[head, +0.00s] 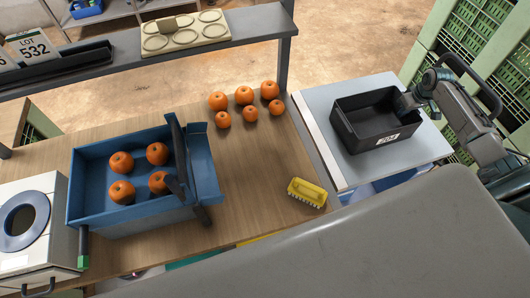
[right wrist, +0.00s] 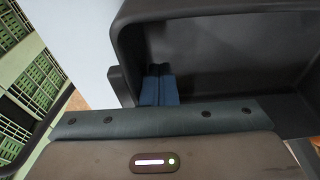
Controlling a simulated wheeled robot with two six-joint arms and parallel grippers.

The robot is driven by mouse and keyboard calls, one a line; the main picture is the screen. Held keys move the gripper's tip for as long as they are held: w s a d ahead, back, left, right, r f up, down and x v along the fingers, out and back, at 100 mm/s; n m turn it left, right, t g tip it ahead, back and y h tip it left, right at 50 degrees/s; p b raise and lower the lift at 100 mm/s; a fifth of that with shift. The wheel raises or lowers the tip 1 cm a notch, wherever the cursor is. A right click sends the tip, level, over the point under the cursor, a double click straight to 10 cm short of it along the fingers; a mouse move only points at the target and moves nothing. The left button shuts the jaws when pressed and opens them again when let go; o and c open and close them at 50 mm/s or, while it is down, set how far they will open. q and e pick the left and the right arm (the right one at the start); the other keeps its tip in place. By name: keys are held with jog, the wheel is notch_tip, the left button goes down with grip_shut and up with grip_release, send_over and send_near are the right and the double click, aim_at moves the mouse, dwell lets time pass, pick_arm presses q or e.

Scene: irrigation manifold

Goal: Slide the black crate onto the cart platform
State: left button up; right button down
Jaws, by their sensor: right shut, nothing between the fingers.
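The black crate (head: 362,133), with a white "204" label on its front, sits upright on the pale grey cart platform (head: 345,175) at the right of the head view. It looks empty. My right gripper (head: 404,103) is at the crate's right side, by the rim. In the right wrist view the crate (right wrist: 225,50) fills the upper right, and the blue fingertips (right wrist: 158,86) are together just by its inner wall, holding nothing. Whether they touch the wall I cannot tell. My left gripper is not in view.
A wooden table (head: 255,170) adjoins the platform on the left. On it are several oranges (head: 243,96), a yellow brush (head: 307,192) and a blue tray (head: 95,172) with more oranges. Green slatted crates (head: 485,25) stand at the right. Bare platform shows around the crate.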

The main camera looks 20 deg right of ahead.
jog(key=shift+s+d+b, duration=0.15)
jog(key=shift+d+b, duration=0.75)
jog(key=shift+d, duration=0.95)
jog(key=shift+a+p, duration=0.2)
jog(key=shift+p, duration=0.15)
jog(key=shift+a+r+p, duration=0.15)
jog(key=shift+a+p, duration=0.65)
jog(key=shift+a, duration=0.05)
jog(key=shift+w+a+p, duration=0.2)
jog(key=shift+a+p, duration=0.8)
jog(key=shift+a, duration=0.25)
notch_tip(320, 180, up, 12)
